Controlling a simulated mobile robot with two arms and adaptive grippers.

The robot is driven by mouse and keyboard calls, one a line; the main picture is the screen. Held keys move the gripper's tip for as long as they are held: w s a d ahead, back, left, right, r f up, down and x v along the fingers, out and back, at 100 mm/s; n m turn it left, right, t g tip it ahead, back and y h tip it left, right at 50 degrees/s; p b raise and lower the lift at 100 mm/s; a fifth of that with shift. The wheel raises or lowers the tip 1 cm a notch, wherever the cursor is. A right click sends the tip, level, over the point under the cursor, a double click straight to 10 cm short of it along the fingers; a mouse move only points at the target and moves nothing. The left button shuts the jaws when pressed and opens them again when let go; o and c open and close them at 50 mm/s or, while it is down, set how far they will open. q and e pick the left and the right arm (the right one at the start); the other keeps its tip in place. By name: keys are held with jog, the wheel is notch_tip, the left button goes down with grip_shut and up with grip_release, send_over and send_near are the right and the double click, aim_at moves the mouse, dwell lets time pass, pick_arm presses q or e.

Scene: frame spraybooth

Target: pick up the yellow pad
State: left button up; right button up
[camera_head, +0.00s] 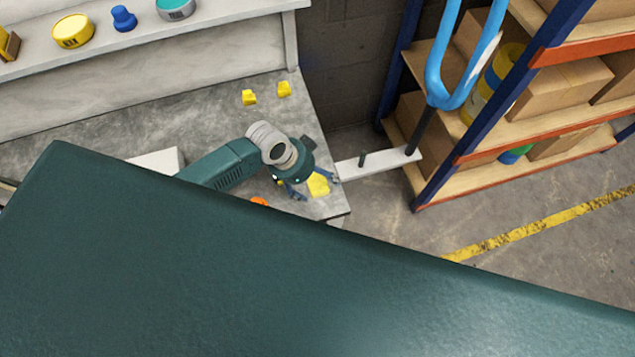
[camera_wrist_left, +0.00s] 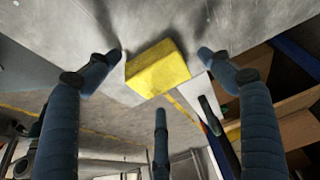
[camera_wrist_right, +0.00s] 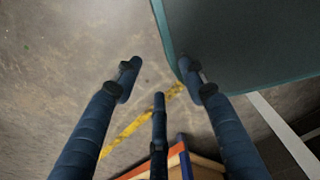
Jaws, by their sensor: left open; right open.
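A yellow pad (camera_head: 318,184) lies on the grey bench top near its right front corner. It also shows in the left wrist view as a yellow block (camera_wrist_left: 157,69), between and beyond the fingertips. My left gripper (camera_head: 307,188) is right beside the pad in the head view. In the left wrist view my left gripper (camera_wrist_left: 162,54) is open, its fingers on either side of the pad with gaps. My right gripper (camera_wrist_right: 158,68) is open and empty over the floor; it is not seen in the head view.
Two smaller yellow pieces (camera_head: 249,97) (camera_head: 284,88) lie farther back on the bench (camera_head: 200,110). An orange item (camera_head: 259,202) is partly hidden. Tins (camera_head: 72,31) and a blue object (camera_head: 123,18) stand on a ledge. A shelf rack (camera_head: 530,90) with boxes stands right.

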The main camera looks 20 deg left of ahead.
aim_at(315, 182)
pick_arm(q)
jog(key=c, duration=1.2)
jog(key=shift+r, duration=0.1)
notch_tip(315, 182, up, 20)
jog(key=p, duration=0.1)
